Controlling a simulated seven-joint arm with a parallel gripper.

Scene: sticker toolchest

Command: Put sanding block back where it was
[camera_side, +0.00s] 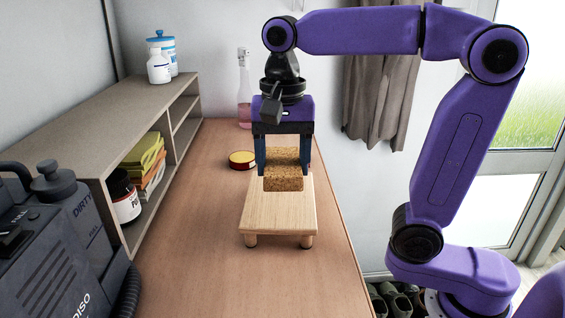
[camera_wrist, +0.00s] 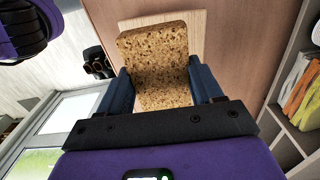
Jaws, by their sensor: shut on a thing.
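The sanding block (camera_side: 284,182) is a brown, speckled, cork-like block. My gripper (camera_side: 285,168) is shut on it, one dark blue finger on each side, pointing down. In the side view the block is at the small light wooden stand (camera_side: 278,213), over its far part; I cannot tell whether it touches the top. In the wrist view the block (camera_wrist: 158,65) sits between the two fingers (camera_wrist: 160,92), with part of the pale stand top (camera_wrist: 190,22) showing behind it. The block's underside is hidden.
A red and yellow round tin (camera_side: 242,160) is left of the stand. A pink bottle (camera_side: 244,95) stands behind. A shelf unit (camera_side: 150,95) with cloths (camera_side: 148,165) and a jar (camera_side: 124,197) lines the left, near a dark machine (camera_side: 60,240). The front of the wooden counter (camera_side: 230,285) is clear.

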